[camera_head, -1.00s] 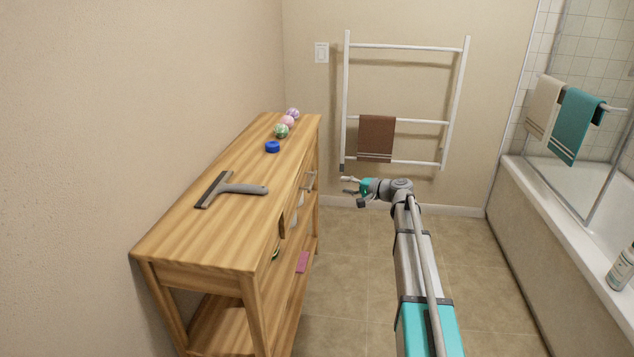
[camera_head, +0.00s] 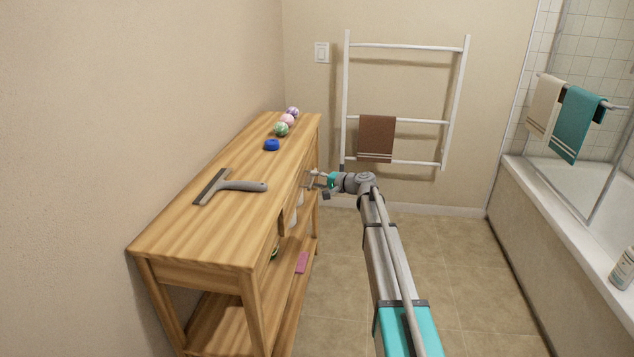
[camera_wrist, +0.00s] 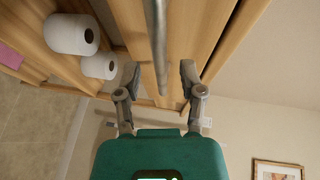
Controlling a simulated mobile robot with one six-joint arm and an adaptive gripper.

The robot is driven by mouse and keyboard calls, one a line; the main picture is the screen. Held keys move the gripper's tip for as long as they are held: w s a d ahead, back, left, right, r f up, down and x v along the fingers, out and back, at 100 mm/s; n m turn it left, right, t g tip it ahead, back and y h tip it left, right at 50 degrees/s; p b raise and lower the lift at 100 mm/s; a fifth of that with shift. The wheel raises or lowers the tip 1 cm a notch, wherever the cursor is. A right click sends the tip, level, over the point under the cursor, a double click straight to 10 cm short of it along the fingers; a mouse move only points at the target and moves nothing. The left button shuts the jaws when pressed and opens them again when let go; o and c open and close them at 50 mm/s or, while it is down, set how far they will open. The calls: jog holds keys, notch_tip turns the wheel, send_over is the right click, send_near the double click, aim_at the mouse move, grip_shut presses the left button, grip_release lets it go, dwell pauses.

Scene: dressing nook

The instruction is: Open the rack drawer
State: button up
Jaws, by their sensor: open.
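The wooden rack (camera_head: 225,212) stands along the left wall. Its drawer handle, a grey metal bar (camera_wrist: 157,45), runs down the middle of the wrist view in front of the wooden drawer front (camera_wrist: 190,40). My gripper (camera_head: 316,180) is at the rack's right side, near its far end. In the wrist view my gripper (camera_wrist: 160,82) is open, with one finger on each side of the bar's lower end. I cannot see either finger touching the bar. The drawer looks shut. In the head view my gripper mostly hides the handle.
A squeegee (camera_head: 235,186), a blue round item (camera_head: 272,145) and several balls (camera_head: 287,121) lie on the rack top. Toilet rolls (camera_wrist: 73,34) sit on a shelf beside the drawer. A towel rail (camera_head: 405,121) stands behind; the floor (camera_head: 345,270) right of the rack is clear.

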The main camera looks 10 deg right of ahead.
jog(key=shift+x, duration=0.8)
jog(key=shift+c, duration=0.3)
grip_shut()
